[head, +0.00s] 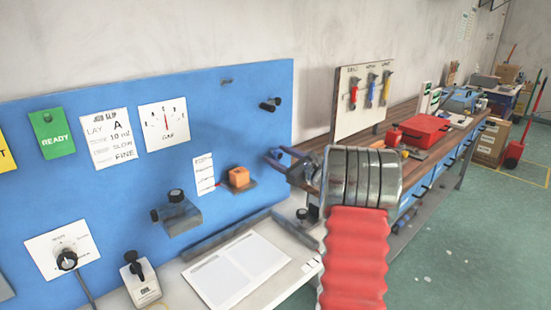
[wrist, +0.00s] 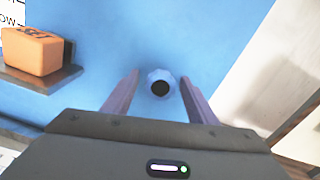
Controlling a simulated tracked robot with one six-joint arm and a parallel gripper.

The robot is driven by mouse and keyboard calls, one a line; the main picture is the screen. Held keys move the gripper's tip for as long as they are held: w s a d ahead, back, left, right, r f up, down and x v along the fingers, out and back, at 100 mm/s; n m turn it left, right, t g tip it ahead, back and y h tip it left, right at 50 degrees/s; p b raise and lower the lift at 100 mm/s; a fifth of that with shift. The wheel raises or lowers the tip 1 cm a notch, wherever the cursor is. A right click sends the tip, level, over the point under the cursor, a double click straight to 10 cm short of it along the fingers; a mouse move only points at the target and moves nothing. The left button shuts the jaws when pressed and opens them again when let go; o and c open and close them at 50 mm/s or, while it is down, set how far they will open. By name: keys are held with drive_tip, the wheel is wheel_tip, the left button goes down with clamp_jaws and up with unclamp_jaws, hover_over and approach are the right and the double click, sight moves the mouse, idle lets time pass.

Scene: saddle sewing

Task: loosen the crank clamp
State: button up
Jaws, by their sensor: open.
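My gripper (head: 281,157) is open near the right edge of the blue panel (head: 120,95), to the right of the orange block. In the wrist view, a round pale-blue stub (wrist: 160,76) with a dark centre shows between the open fingers, apart from both. My gripper seems to hide this stub in the head view. No part is labelled as the crank clamp, so I cannot tell whether the stub belongs to it. A grey block with black knobs (head: 182,217) sits lower left on the panel. A black two-ended knob (head: 270,104) sits at the upper right.
The orange block (head: 239,177) rests on a small shelf close left of my gripper; it also shows in the wrist view (wrist: 32,52). A white sheet (head: 236,268) lies on the ledge below. A wooden bench with a red box (head: 425,130) stands at right.

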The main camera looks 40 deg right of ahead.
drive_tip(key=c, duration=1.1)
drive_tip(key=o, duration=0.3)
drive_tip(key=shift+w+a, duration=0.1)
drive_tip(key=shift+a, duration=0.4)
drive_tip(key=shift+d, duration=0.25)
drive_tip(key=shift+c, duration=1.3)
drive_tip(key=shift+d, duration=0.1)
